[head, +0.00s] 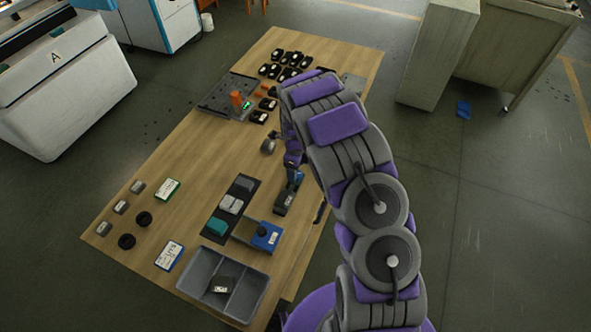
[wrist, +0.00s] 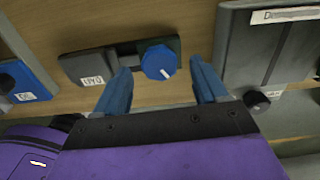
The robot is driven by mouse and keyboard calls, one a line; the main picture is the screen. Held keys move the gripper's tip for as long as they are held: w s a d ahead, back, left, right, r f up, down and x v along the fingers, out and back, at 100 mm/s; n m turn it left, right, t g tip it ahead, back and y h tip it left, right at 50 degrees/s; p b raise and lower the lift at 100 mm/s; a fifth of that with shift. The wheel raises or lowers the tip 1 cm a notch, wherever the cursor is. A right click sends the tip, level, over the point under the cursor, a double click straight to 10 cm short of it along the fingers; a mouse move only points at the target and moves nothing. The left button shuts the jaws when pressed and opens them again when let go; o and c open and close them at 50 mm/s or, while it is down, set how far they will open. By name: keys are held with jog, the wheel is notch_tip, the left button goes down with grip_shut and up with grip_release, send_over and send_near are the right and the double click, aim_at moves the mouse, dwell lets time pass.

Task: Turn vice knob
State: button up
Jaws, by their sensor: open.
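A blue knob (wrist: 159,62) with a white pointer line sits on a dark grey vice-like block (wrist: 92,68) with a small white label. In the wrist view my gripper (wrist: 161,76) is open. Its two blue fingers stand apart, one left and one right of the knob, with gaps on both sides. I cannot tell how far the fingertips are from the knob in depth. In the head view the block (head: 283,202) lies at the table's right edge, just below my wrist, and my arm hides part of that area.
On the wooden table (head: 185,150) a blue-topped unit (head: 265,236) stands near the block. A grey divided tray (head: 197,277) is at the front and a grey plate (head: 215,100) with an orange piece further back. A labelled grey box (wrist: 262,48) is close right of my fingers.

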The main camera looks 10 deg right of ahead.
notch_tip(320, 180, up, 15)
jog(key=p, duration=0.2)
jog(key=shift+r, duration=0.15)
dwell(0.3)
jog(key=s+d+r+n, duration=0.2)
jog(key=s+r+n, duration=0.8)
jog(key=s+r, duration=0.55)
jog(key=s+a+r+n+g, duration=0.1)
jog(key=s+n, duration=0.6)
jog(key=s, duration=0.6)
jog(key=s+a+r+n, duration=0.1)
jog(key=s+n, duration=0.6)
jog(key=s, duration=0.6)
jog(key=shift+s+r+n+g, duration=0.25)
jog(key=shift+s+n+g, duration=0.1)
jog(key=shift+n+g, duration=0.05)
